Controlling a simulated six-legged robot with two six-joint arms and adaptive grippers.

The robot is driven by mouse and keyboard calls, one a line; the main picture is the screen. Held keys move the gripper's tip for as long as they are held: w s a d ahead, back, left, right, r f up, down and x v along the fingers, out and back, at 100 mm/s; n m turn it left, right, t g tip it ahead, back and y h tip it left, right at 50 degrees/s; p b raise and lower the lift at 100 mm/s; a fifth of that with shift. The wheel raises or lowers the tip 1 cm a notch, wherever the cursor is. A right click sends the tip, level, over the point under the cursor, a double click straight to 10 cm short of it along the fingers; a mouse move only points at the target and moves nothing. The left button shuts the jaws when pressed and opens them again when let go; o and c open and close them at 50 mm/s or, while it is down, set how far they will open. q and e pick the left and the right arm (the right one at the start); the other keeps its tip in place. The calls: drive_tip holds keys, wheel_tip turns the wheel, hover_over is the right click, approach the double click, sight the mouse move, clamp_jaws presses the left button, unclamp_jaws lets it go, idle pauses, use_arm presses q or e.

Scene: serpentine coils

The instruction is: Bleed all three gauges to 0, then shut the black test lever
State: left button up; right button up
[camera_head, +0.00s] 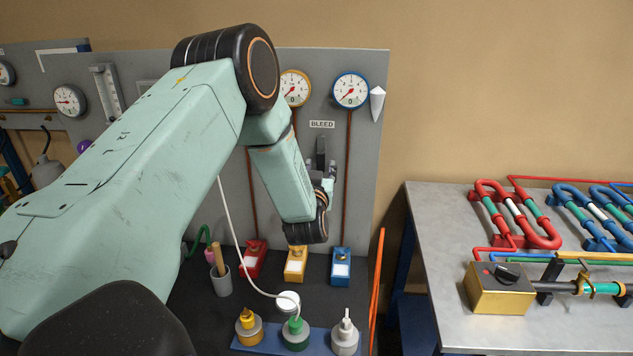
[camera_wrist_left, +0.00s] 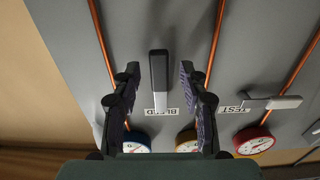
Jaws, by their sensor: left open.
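My left gripper (camera_head: 325,176) is at the panel beside the BLEED sign (camera_head: 322,124). In the left wrist view its open fingers (camera_wrist_left: 159,68) stand on either side of the black-handled bleed lever (camera_wrist_left: 158,72), with gaps on both sides. The yellow-rimmed gauge (camera_head: 295,88) and blue-rimmed gauge (camera_head: 350,90) show in the head view, needles off to one side; exact readings are too small to tell. The red-rimmed gauge (camera_wrist_left: 253,140) shows only in the wrist view. The test lever (camera_wrist_left: 272,103) lies sideways by the TEST sign (camera_wrist_left: 236,108); my arm hides it in the head view.
Below the panel are red (camera_head: 252,260), yellow (camera_head: 295,265) and blue (camera_head: 340,268) blocks, a grey cup (camera_head: 221,284) and several bottles on a blue strip (camera_head: 318,340). A metal table (camera_head: 440,240) with coloured coils stands right. Copper pipes run along the panel.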

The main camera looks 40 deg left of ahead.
use_arm(q)
drive_tip(key=v, duration=1)
drive_tip(key=shift+s, duration=0.35)
drive_tip(key=shift+d, duration=0.15)
drive_tip(key=s+d+f+m+g+h, duration=0.2)
drive_tip(key=s+d+f+g+h, duration=0.15)
drive_tip(key=s+d+f, duration=0.45)
drive_tip(key=s+d+f+m+g+h, duration=0.2)
drive_tip(key=s+d+f+g+h, duration=0.15)
drive_tip(key=f, duration=0.75)
drive_tip(key=s+d+f+m+g+h, duration=0.1)
drive_tip(key=s+d+f+g, duration=0.15)
drive_tip(key=s, duration=0.55)
drive_tip(key=s+d+f+g+h, duration=0.1)
drive_tip(key=s+d+f+g, duration=0.15)
drive_tip(key=s, duration=0.55)
drive_tip(key=s+d+f+m+g+h, duration=0.1)
drive_tip(key=s+f+g, duration=0.15)
drive_tip(key=s, duration=0.55)
wheel_tip(320, 180, down, 19)
drive_tip(key=b, duration=1.9)
drive_tip(key=shift+w+f+g+b, duration=0.2)
drive_tip(key=shift+g+b, duration=0.1)
drive_tip(key=shift+g, duration=0.05)
